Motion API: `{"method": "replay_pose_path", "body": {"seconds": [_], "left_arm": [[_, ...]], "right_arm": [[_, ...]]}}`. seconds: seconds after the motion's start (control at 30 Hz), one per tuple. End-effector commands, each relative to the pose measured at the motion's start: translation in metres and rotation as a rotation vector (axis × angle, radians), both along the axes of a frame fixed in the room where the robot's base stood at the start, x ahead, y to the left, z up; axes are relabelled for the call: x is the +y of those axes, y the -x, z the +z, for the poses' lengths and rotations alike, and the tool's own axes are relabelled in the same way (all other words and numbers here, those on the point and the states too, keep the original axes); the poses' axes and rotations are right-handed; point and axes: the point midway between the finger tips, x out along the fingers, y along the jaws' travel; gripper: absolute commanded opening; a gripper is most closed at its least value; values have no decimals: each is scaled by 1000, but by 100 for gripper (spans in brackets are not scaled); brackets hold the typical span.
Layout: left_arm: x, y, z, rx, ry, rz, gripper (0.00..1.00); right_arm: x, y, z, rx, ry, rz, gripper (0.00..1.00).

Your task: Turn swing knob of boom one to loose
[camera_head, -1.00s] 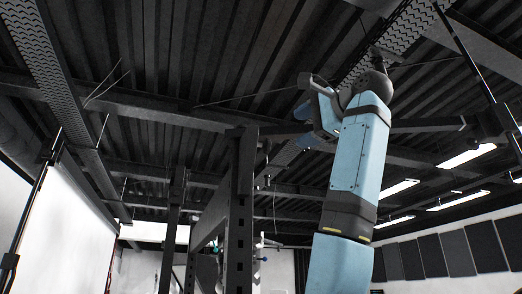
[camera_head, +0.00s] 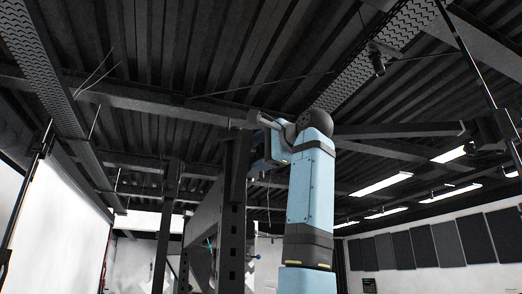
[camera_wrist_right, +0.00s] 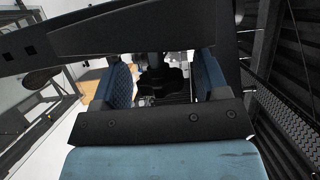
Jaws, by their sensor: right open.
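A dark lobed knob (camera_wrist_right: 163,82) shows in the right wrist view, between the two blue fingers of my right gripper (camera_wrist_right: 165,88). The fingers are apart, with the knob in the gap; I cannot tell whether they touch it. A wide black beam (camera_wrist_right: 140,32) crosses in front of the upper part of this view and hides what is behind it. In the head view my right gripper (camera_head: 258,164) is beside the upper end of a black upright post (camera_head: 233,215), partly hidden. The knob cannot be made out there. My left gripper is not in view.
A black horizontal arm (camera_head: 400,130) reaches right behind my right arm. Ceiling beams (camera_head: 140,102) and a perforated tray (camera_head: 370,60) run overhead. In the wrist view a perforated rail (camera_wrist_right: 280,110) runs along the right side.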

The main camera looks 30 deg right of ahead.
Motion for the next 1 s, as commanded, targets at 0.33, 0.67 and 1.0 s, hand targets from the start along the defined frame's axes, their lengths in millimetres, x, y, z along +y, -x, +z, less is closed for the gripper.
{"method": "replay_pose_path", "body": {"seconds": [0.33,0.67,1.0], "left_arm": [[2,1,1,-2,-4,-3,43],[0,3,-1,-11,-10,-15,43],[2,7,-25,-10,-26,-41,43]], "right_arm": [[0,0,0,0,0,0,21],[0,0,-3,-53,14,1,21],[0,0,-6,-290,69,0,21]]}}
